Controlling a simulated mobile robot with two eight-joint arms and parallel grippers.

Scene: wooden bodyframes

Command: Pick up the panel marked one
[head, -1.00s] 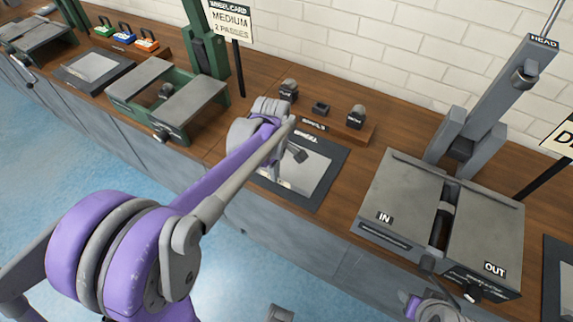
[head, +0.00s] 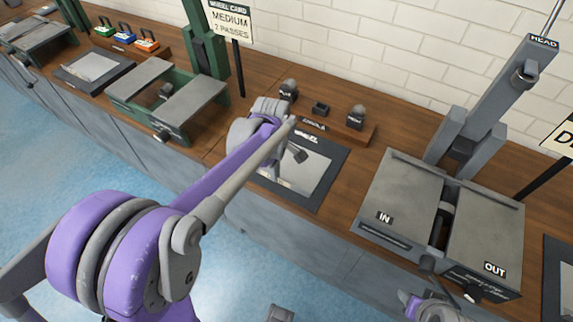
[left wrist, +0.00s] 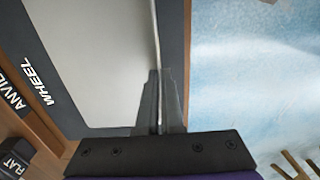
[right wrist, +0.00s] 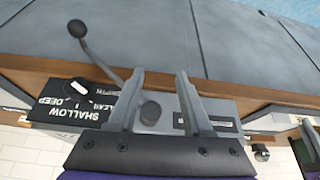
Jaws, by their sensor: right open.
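A flat light grey panel (head: 312,173) lies on the dark mat labelled WHEEL (head: 328,190) on the bench. It also shows in the left wrist view (left wrist: 95,60); no number can be read on it. My left gripper (head: 296,154) is at the panel's front edge. In the left wrist view its fingers (left wrist: 160,75) are close together, with the panel's edge between them. My right gripper (right wrist: 160,78) is open and empty, in front of the IN/OUT machine (head: 405,205). A dark knob (right wrist: 150,112) shows between its fingers, and a lever with a ball end (right wrist: 77,28) beside them.
A rack with small dark anvils (head: 355,118) stands behind the mat. A WHEEL CARD sign (head: 230,22) reads medium, 2 passes. A green-framed machine (head: 178,100) stands to the left, with another grey sheet on a mat (head: 92,66) beyond it.

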